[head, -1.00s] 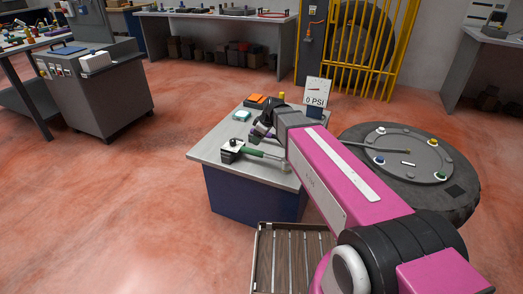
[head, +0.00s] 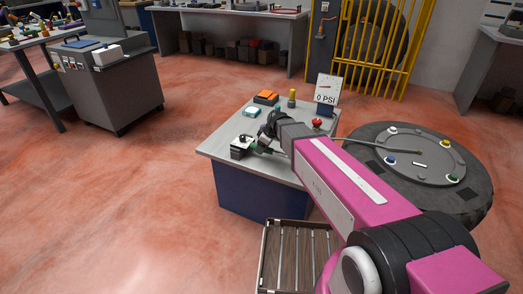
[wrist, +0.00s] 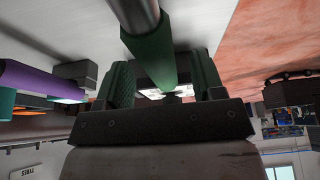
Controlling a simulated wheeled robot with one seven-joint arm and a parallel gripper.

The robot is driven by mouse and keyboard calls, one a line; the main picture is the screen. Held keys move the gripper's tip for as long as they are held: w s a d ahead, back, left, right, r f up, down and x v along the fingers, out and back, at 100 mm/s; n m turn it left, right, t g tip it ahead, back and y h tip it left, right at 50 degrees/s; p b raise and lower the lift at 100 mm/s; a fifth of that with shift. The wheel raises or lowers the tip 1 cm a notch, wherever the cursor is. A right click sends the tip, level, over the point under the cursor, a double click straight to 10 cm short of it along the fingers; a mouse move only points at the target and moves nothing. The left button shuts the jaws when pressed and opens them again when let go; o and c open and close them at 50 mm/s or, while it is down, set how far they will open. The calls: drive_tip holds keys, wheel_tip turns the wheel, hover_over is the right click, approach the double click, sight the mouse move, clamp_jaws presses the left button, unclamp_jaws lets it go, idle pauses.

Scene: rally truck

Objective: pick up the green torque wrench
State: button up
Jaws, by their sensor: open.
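The green torque wrench (head: 257,149) lies on the small workbench, its handle partly covered by my gripper in the head view. In the wrist view its green handle (wrist: 152,48) runs between my two fingers, with a grey metal shaft beyond it. My gripper (head: 262,143) is open, with one finger on each side of the handle. It also shows close up in the wrist view (wrist: 163,78). I cannot tell whether either finger touches the handle.
A dark block (head: 241,146) with a knob sits at the bench's left edge. A purple-and-teal tool (wrist: 40,80) lies beside my gripper. A large tyre (head: 470,205) is at right.

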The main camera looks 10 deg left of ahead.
drive_tip(key=shift+x, duration=1.05)
clamp_jaws()
drive_tip(key=shift+r, duration=0.2)
drive_tip(key=shift+r, duration=0.3)
wheel_tip(320, 180, up, 4)
drive_tip(key=shift+s+f, duration=0.15)
drive_tip(key=shift+f, duration=0.05)
drive_tip(key=s+a+r, duration=0.5)
drive_tip(key=s+r, duration=0.1)
drive_tip(key=s, duration=0.4)
drive_tip(key=shift+a+r, duration=0.25)
drive_tip(key=shift+a, duration=0.05)
